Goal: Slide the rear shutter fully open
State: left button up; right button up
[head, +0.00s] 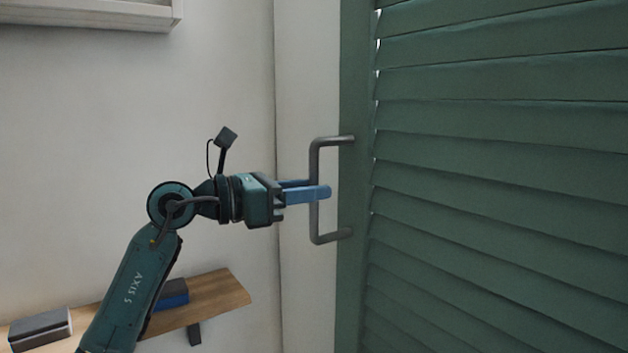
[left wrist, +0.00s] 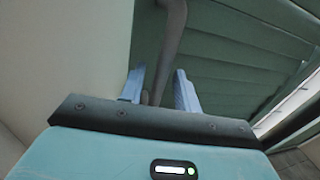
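The green louvered shutter (head: 490,160) fills the right side of the head view; its slats also show in the left wrist view (left wrist: 240,55). A grey U-shaped handle (head: 315,220) stands out from the shutter's left edge, its bar upright. My left gripper (head: 322,193) is at the middle of the bar. In the left wrist view the handle bar (left wrist: 169,45) passes between my two blue fingers (left wrist: 160,88), which are apart, with a clear gap on the right finger's side. Contact on the left finger's side is unclear. My right gripper is out of view.
A wooden wall shelf (head: 222,296) is at the lower left, with a grey box (head: 40,328) and a blue box (head: 173,294) on it. A white cabinet or shelf (head: 90,14) hangs at the upper left. Pale wall lies left of the handle.

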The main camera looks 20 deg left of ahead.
pick_arm(q)
jog(key=shift+w+d, duration=0.4)
jog(key=shift+d, duration=0.1)
jog(key=shift+c, duration=0.5)
grip_shut()
